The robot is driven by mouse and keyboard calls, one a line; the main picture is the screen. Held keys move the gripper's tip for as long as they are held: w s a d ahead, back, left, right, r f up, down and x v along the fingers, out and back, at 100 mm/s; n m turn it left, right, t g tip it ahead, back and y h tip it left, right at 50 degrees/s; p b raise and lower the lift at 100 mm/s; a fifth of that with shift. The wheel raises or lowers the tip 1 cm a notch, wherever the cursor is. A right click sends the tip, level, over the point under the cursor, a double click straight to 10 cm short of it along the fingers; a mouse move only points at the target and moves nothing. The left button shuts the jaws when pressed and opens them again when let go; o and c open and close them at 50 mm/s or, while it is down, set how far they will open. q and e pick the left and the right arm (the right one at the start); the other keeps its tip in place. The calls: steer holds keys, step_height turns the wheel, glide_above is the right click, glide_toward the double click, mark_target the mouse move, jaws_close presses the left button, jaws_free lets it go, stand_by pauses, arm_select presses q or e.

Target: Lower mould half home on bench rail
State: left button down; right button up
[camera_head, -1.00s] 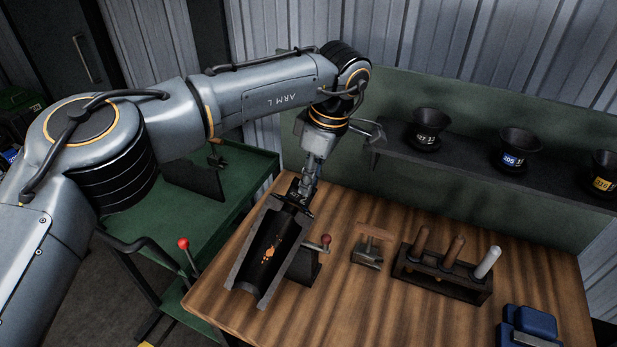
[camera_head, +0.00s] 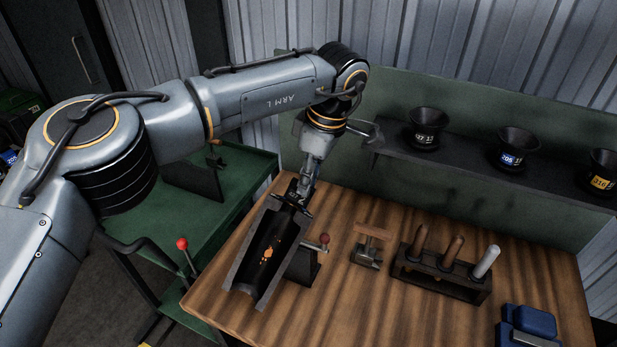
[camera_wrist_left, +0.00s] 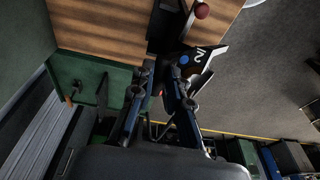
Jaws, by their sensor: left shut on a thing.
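The mould half (camera_head: 238,268) is a grey half-round trough with a dark inside and an orange mark. It lies hollow side up and slanted at the left of the wooden bench in the head view. My left gripper (camera_head: 299,196) is at its far end, shut on it. In the left wrist view, the left fingers (camera_wrist_left: 163,75) reach up to a dark end with white marking on the mould half (camera_wrist_left: 207,58). A dark stand (camera_head: 302,266) with a red-knobbed lever is close against its right side. The rail under the mould half is hidden. My right gripper is not in view.
A small wooden-handled tool (camera_head: 367,252) and a dark rack (camera_head: 440,280) with several handled tools stand to the right. A blue object (camera_head: 527,328) is at the front right. A shelf (camera_head: 470,168) with dark cups runs behind. A green cart (camera_head: 215,215) stands left.

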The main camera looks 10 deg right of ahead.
arm_select(q)
steer(key=shift+f, duration=0.4)
stand_by(0.4)
steer(key=shift+w+b, duration=0.1)
steer(key=shift+b, duration=0.2)
stand_by(0.6)
steer(key=shift+a+f, duration=0.1)
steer(key=shift+f, duration=0.1)
